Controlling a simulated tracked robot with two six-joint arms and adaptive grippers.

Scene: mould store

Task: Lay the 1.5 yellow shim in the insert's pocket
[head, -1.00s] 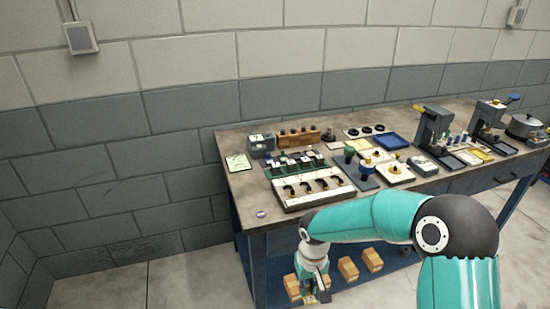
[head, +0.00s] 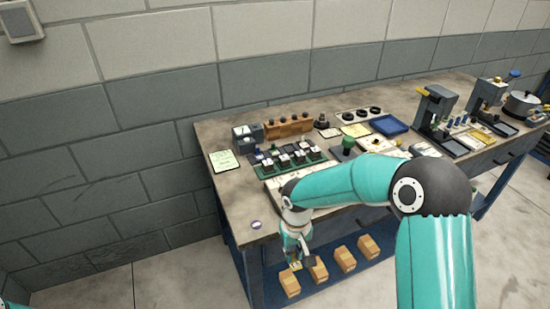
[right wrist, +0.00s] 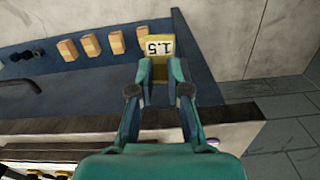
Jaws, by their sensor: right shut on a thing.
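My right gripper (head: 296,262) hangs low in front of the bench's front edge, near its left end. It also shows in the right wrist view (right wrist: 160,75), shut on the 1.5 yellow shim (right wrist: 158,46). The shim is a flat yellow piece with a white label reading 1.5, held at the fingertips. My left gripper is out of view.
The bench (head: 219,188) carries a green rack (head: 290,157), a white tray (head: 270,186) partly behind my arm, a blue tray (head: 388,125) and presses (head: 434,112). Wooden blocks (head: 344,258) sit on the lower shelf. The bench's front left corner is mostly clear.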

